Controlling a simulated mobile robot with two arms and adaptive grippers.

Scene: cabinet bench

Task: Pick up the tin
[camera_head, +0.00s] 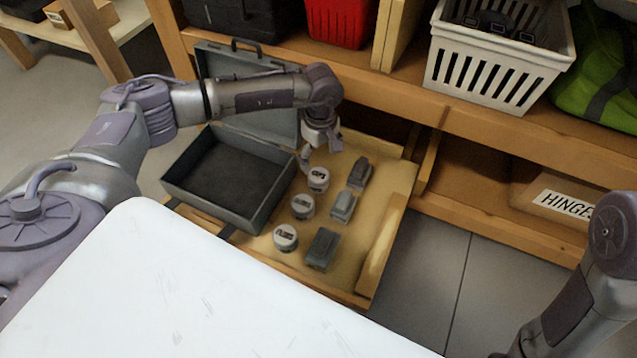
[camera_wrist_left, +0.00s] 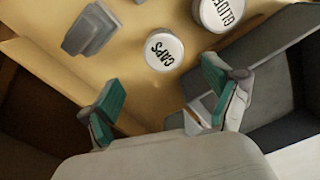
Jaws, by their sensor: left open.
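Three round white-lidded tins stand in a row in an open drawer: a far tin (camera_head: 318,180), a middle tin (camera_head: 302,207) and a near tin (camera_head: 285,238).
An open grey case (camera_head: 262,212) stands left of the tins, its lid raised. Several grey blocks (camera_head: 343,207) line up to their right. The wooden drawer (camera_head: 382,245) sticks out below a shelf with a white basket (camera_head: 490,72). A white surface (camera_head: 180,290) fills the front.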

